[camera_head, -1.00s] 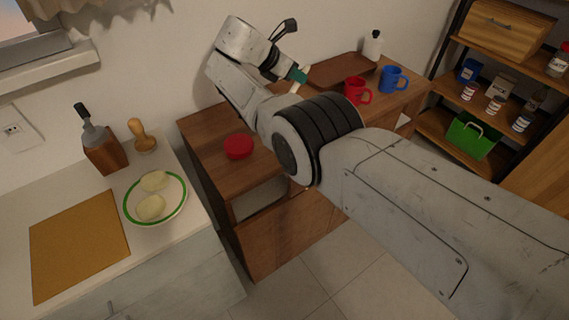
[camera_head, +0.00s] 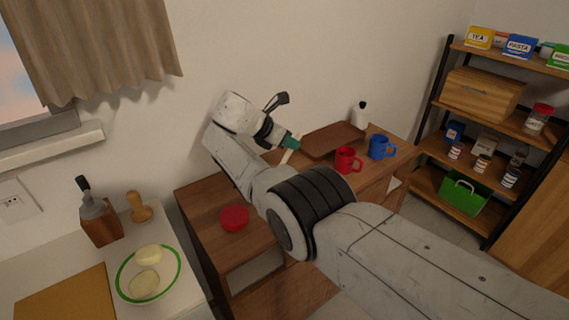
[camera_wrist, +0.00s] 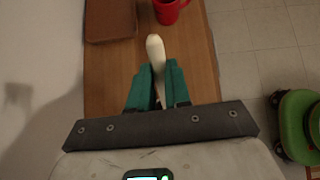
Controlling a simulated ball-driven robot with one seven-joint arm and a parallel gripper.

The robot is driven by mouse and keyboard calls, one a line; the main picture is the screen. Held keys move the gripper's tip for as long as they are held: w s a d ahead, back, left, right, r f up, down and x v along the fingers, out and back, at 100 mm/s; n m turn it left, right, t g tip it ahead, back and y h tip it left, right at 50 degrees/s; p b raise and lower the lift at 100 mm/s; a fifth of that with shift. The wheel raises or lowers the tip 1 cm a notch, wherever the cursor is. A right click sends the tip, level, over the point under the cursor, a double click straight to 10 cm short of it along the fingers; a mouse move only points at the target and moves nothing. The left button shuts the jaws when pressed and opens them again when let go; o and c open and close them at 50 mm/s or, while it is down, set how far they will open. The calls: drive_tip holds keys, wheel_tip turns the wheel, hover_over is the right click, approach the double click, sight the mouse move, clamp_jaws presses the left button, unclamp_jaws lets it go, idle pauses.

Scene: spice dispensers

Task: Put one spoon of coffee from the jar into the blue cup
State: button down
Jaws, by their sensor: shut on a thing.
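My gripper (camera_head: 291,143) is over the wooden cabinet, left of the red cup. In the wrist view its green fingers (camera_wrist: 157,88) are shut on a pale spoon (camera_wrist: 155,50), which points away from the gripper. I cannot tell whether the spoon holds anything. The blue cup (camera_head: 380,147) stands upright on the cabinet, right of the red cup (camera_head: 347,160). The red cup also shows at the top of the wrist view (camera_wrist: 168,10). A flat red round thing (camera_head: 235,218) lies on the cabinet's near left part. I cannot make out an open coffee jar.
A brown tray (camera_head: 333,137) lies behind the cups, with a white bottle (camera_head: 360,115) near its right end. A shelf at right holds boxes, small jars and a red-lidded jar (camera_head: 538,120). A plate (camera_head: 125,287) with pale food stands on the left counter.

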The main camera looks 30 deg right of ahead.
drive_tip(key=shift+r, duration=0.3)
drive_tip(key=shift+r, duration=0.1)
drive_tip(key=shift+r+p, duration=1.45)
drive_tip(key=shift+p, duration=0.3)
